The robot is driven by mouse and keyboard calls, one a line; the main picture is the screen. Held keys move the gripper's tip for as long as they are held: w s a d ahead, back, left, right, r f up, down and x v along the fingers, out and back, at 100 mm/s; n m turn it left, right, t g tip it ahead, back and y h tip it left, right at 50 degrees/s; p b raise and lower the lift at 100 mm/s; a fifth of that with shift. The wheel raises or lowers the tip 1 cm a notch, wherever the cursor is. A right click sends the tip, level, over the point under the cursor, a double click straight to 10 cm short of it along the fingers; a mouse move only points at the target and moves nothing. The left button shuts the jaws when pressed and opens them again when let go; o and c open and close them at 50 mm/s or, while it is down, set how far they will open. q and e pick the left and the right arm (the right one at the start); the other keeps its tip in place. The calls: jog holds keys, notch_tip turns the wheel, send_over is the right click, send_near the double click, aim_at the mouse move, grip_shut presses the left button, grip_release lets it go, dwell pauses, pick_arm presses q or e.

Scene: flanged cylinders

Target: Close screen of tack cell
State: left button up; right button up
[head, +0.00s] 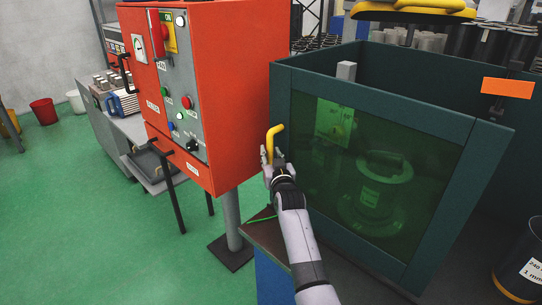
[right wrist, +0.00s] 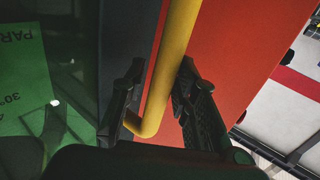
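The tack cell (head: 395,90) is a dark blue-grey box with an open top. Its front is a see-through green screen (head: 320,195) in a dark frame. A yellow bar handle (head: 278,131) stands upright at the frame's left edge. My right gripper (head: 270,165) is at the handle. In the right wrist view the handle (right wrist: 172,65) runs between my two fingers (right wrist: 158,95), one on each side. Whether both fingers press on it is unclear. A flanged cylinder (head: 370,195) shows dimly behind the screen. My left gripper is not in view.
An orange control cabinet (head: 235,75) with buttons stands close to the left of the handle, on a grey post (head: 231,220). A dark cylinder (head: 520,270) stands at the right edge. Green floor (head: 100,230) is open at the left.

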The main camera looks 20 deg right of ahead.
jog(key=shift+o, duration=0.9)
jog(key=shift+f, duration=0.1)
jog(key=s+a, duration=0.2)
jog(key=s, duration=0.9)
jog(key=shift+s+a, duration=0.25)
jog(key=shift+s, duration=0.1)
jog(key=shift+f, duration=0.1)
